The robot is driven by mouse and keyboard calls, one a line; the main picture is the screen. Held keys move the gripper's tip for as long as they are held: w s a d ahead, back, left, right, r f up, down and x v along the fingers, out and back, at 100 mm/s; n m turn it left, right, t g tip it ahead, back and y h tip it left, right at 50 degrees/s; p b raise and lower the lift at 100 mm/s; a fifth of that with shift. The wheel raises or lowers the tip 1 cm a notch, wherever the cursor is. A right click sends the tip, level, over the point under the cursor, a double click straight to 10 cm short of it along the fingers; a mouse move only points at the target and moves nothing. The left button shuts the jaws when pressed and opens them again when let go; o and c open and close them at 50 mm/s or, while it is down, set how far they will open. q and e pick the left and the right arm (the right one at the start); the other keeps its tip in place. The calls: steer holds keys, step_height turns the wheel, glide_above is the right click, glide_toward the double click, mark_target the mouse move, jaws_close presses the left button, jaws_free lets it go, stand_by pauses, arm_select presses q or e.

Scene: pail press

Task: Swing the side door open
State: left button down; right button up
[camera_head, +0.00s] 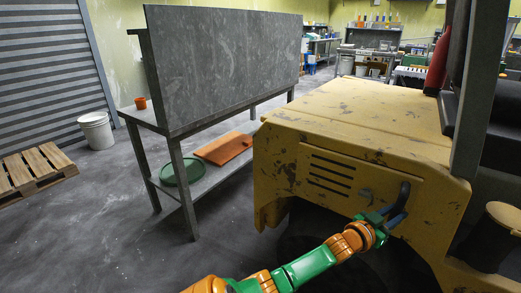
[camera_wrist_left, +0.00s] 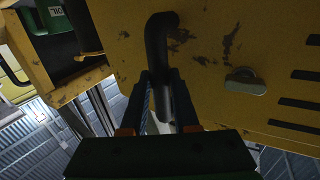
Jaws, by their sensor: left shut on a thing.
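The side door (camera_head: 330,185) is a scuffed yellow panel with dark vent slots on the flank of a yellow machine. It looks flush with the body around it. A black bent handle (camera_head: 403,194) stands out near its right end. My left gripper (camera_head: 385,219) is shut on this handle. In the left wrist view the handle (camera_wrist_left: 160,45) runs down between the two fingers of my left gripper (camera_wrist_left: 163,100). A small metal latch (camera_wrist_left: 245,83) sits on the yellow panel beside the handle. My right gripper is not in view.
A grey metal workbench (camera_head: 225,70) with a tall back panel stands left of the machine. Its lower shelf holds a green round lid (camera_head: 182,172) and an orange board (camera_head: 223,148). A white bucket (camera_head: 97,131) and wooden pallet (camera_head: 35,168) stand farther left. Open floor lies between bench and machine.

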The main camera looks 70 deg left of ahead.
arm_select(q)
steer(key=shift+r, duration=0.15)
steer(key=s+d+p, duration=0.2)
steer(key=s+p, duration=0.5)
steer(key=s, duration=0.1)
stand_by(0.3)
steer(key=s+p, duration=0.4)
steer(key=s, duration=0.4)
steer(key=shift+d, duration=0.15)
